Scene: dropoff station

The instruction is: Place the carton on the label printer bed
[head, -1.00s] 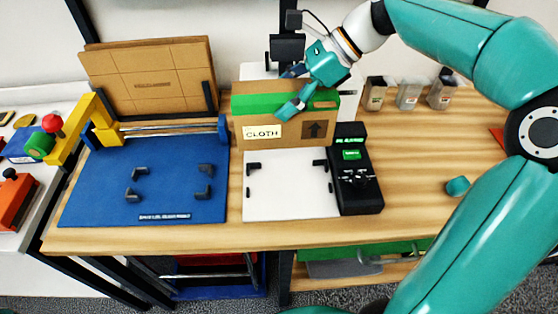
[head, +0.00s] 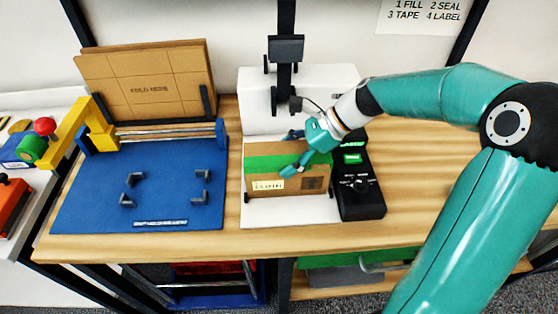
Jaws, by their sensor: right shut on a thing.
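The carton (head: 262,176) is a brown cardboard box with a green tape band and a white label, too blurred to read now. My right gripper (head: 298,152) reaches in from the right and is shut on the carton's top. The carton is upright over the white label printer bed (head: 290,213), its front face toward me. Its base looks low, at or just above the bed; I cannot tell if it touches. It hides most of the bed's corner stops. My left gripper is not in view.
The printer's black control box (head: 358,197) stands close to the right of the bed. A black post with a printer head (head: 286,48) rises behind. A blue folding board (head: 170,190) lies left, with flat cardboard (head: 150,85) behind it. Bare wood (head: 415,190) is at right.

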